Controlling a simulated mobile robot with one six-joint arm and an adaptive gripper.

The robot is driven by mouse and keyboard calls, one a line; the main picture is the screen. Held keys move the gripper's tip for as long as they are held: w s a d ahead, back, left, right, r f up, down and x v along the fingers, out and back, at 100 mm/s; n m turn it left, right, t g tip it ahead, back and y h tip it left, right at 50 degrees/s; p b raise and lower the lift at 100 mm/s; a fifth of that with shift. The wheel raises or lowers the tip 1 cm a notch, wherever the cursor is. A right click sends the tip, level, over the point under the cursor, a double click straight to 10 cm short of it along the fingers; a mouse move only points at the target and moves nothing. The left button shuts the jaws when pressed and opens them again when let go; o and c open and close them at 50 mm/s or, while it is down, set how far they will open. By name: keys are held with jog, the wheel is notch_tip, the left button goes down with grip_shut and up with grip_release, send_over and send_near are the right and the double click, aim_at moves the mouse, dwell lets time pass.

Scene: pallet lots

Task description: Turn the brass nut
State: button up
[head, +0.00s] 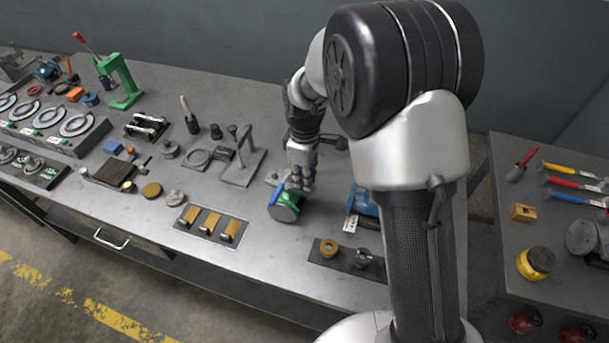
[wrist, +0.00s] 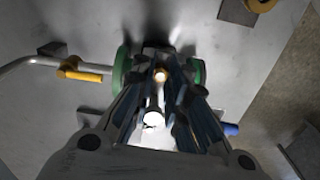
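My gripper (head: 301,180) points down over a green fixture (head: 284,213) on the bench in the head view. In the wrist view, green parts (wrist: 120,72) of it show on both sides of my gripper (wrist: 162,68). A small brass-coloured piece (wrist: 160,76), which looks like the brass nut, sits between the fingers at the end of a bright metal rod (wrist: 154,112). The fingers lie close on both sides of it. Whether they press on it cannot be told. The fingers and palm hide much of the fixture.
A dark plate at the front holds a brass ring (head: 328,248) and a dark knob (head: 362,258). A plate with several brass-coloured pieces (head: 211,222) lies left of the fixture. A blue tool (head: 362,205) stands right. A bent metal bar with a yellow grip (wrist: 84,76) is close left in the wrist view.

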jog(key=o, duration=0.5)
jog(key=shift+c, duration=0.2)
notch_tip(320, 180, up, 12)
dwell(0.4)
